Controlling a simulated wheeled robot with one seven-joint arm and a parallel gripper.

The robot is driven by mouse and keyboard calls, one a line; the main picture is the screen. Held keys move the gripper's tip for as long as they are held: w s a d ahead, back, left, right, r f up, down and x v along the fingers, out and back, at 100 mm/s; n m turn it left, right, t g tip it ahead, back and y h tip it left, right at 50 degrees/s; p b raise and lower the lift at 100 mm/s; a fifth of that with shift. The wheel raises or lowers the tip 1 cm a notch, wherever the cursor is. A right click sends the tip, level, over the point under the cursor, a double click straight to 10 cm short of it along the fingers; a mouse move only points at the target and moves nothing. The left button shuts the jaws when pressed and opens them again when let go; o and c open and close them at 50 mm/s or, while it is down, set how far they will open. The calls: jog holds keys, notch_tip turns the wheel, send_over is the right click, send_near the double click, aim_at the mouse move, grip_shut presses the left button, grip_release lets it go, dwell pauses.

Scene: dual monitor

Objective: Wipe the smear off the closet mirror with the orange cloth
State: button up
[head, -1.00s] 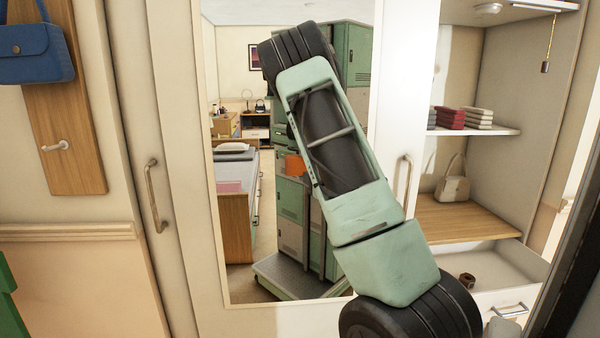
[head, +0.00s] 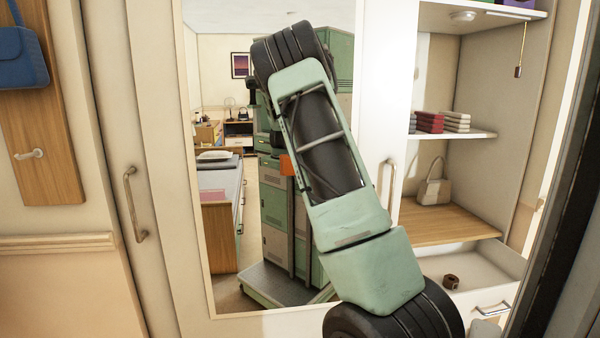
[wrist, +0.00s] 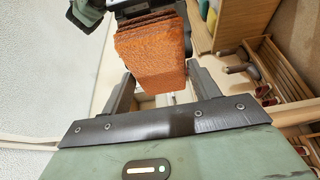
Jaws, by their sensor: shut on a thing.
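The closet mirror (head: 222,275) is a tall pane in a white door in the head view, partly covered by my arm. It reflects a room and my mint-green body. I cannot make out the smear. My gripper (wrist: 161,88) is shut on the orange cloth (wrist: 152,50), a thick folded piece that sticks out beyond the fingers in the wrist view. In the head view my arm hides the gripper; a small orange patch (head: 286,165) shows at the arm's left edge, cloth or its reflection. I cannot tell whether the cloth touches the glass.
An open closet section stands right of the mirror, with a shelf (head: 455,133) of folded items, a beige handbag (head: 433,187) and an open drawer (head: 480,275). Door handles (head: 133,204) stick out either side of the mirror. A blue bag (head: 20,58) hangs far left.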

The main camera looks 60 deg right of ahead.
aim_at(286, 162)
jog(key=shift+w+a+r+b, duration=0.15)
jog(key=shift+w+a+r, duration=0.25)
jog(key=shift+w+a, duration=0.3)
jog(key=shift+w+a+r+b, duration=0.15)
jog(key=shift+w+a+r, duration=0.25)
jog(key=shift+w+a, duration=0.25)
jog(key=shift+w+a+b, duration=0.4)
jog(key=shift+w+a, duration=0.7)
jog(key=shift+w, duration=0.3)
jog(key=shift+w+a+b, duration=0.4)
jog(key=shift+w+a, duration=0.65)
jog(key=shift+w, duration=0.3)
jog(key=shift+w+a+b, duration=0.4)
jog(key=shift+w+a, duration=0.7)
jog(key=shift+w, duration=0.3)
jog(key=shift+w+a+r, duration=0.1)
jog(key=shift+r, duration=0.35)
jog(key=shift+r+p, duration=0.85)
jog(key=shift+r, duration=0.4)
jog(key=shift+s+d+f+b, duration=0.1)
jog(key=shift+s+d+b, duration=0.5)
jog(key=shift+s, duration=0.2)
jog(key=s+d+b, duration=0.4)
jog(key=s+d, duration=0.4)
jog(key=s, duration=0.1)
jog(key=shift+s+d+b, duration=0.15)
jog(key=shift+s+b, duration=0.2)
